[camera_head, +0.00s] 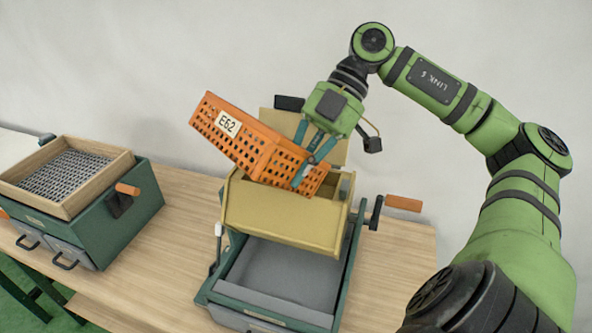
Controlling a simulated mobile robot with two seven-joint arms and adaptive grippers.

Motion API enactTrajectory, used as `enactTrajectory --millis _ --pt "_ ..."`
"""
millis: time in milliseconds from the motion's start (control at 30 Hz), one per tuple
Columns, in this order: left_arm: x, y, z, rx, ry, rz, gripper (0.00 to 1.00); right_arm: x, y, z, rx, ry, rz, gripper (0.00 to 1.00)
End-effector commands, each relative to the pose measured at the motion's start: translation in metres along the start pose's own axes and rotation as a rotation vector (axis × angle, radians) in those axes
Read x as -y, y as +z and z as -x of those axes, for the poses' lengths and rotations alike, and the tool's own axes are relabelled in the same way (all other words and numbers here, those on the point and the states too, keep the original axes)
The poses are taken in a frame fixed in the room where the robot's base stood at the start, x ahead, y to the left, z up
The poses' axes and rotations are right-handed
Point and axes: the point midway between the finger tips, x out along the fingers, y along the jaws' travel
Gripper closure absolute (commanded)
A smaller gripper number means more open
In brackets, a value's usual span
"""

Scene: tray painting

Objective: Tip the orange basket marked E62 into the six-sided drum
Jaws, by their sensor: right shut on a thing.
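The orange basket marked E62 (234,136) is tilted above the tan six-sided drum (280,217), its right end low at the drum's open top. My right gripper (308,172) is shut on the basket near its lower right end. The drum sits in a green frame, with a tan lid panel (338,150) standing up behind it. The basket's inside is mostly hidden, so I cannot tell what it holds. The drum's inside is largely covered by the basket and gripper. My left gripper is not in view.
A grey tray (285,277) lies under the drum in the frame. A crank with an orange handle (402,203) sticks out at the drum's right. A green box with a wooden-framed mesh sieve (68,173) stands at the left. Bare wooden table (177,235) lies between them.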

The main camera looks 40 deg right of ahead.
Motion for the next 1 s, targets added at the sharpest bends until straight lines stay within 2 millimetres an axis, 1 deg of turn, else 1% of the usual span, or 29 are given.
enactTrajectory --millis 33,367,1000 --pt "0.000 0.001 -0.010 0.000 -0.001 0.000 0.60 -0.001 0.003 -0.003 -0.020 0.004 0.003 1.00" --pt "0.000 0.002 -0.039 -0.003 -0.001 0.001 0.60 0.000 0.007 -0.002 -0.145 0.003 0.004 1.00" --pt "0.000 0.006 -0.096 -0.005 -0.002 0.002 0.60 0.000 0.015 0.012 -0.447 0.002 0.002 1.00"
